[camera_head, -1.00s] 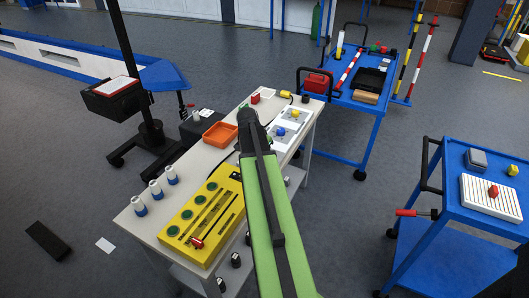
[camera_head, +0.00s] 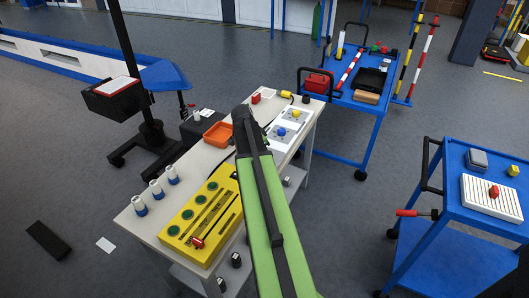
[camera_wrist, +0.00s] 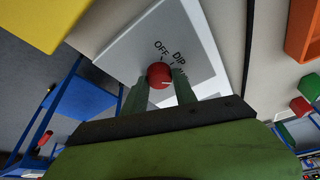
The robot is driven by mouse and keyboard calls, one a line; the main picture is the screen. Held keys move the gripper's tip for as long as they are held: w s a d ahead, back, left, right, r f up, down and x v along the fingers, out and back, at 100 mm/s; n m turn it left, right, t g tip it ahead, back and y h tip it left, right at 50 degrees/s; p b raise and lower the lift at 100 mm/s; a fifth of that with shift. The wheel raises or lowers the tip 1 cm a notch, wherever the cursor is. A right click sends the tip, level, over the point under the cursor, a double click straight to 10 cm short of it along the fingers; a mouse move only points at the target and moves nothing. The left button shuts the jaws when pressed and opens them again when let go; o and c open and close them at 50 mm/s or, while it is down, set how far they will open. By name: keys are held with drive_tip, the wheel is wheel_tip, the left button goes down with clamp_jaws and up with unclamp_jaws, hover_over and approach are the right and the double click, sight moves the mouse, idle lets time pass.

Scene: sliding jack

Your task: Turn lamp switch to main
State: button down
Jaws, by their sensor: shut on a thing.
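The lamp switch is a round red knob (camera_wrist: 160,76) on a white panel (camera_wrist: 130,40) in the wrist view. My gripper (camera_wrist: 158,88) is shut on the knob, with one green finger on each side. "OFF" is printed above the knob and "DIP" to its upper right. A further label beside the right finger is partly covered and cannot be read. I cannot tell which label the knob points to. In the head view my gripper (camera_head: 241,113) is over the workbench (camera_head: 190,165), and my arm hides the red knob.
White plates with a blue knob (camera_head: 281,131) and a yellow knob (camera_head: 296,113) lie right of my arm. An orange tray (camera_head: 219,134) is to the left. A yellow board (camera_head: 203,213) and several white-and-blue bottles (camera_head: 156,189) stand nearer. Blue carts (camera_head: 460,215) stand to the right.

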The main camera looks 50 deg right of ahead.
drive_tip(key=shift+w, duration=0.2)
drive_tip(key=c, duration=1)
unclamp_jaws()
drive_tip(key=shift+s, duration=0.1)
drive_tip(key=s+p+v, duration=0.1)
drive_tip(key=p+v, duration=1.5)
drive_tip(key=v, duration=0.1)
drive_tip(key=shift+w+r, duration=0.2)
drive_tip(key=shift+w, duration=0.25)
drive_tip(key=shift+a, duration=0.1)
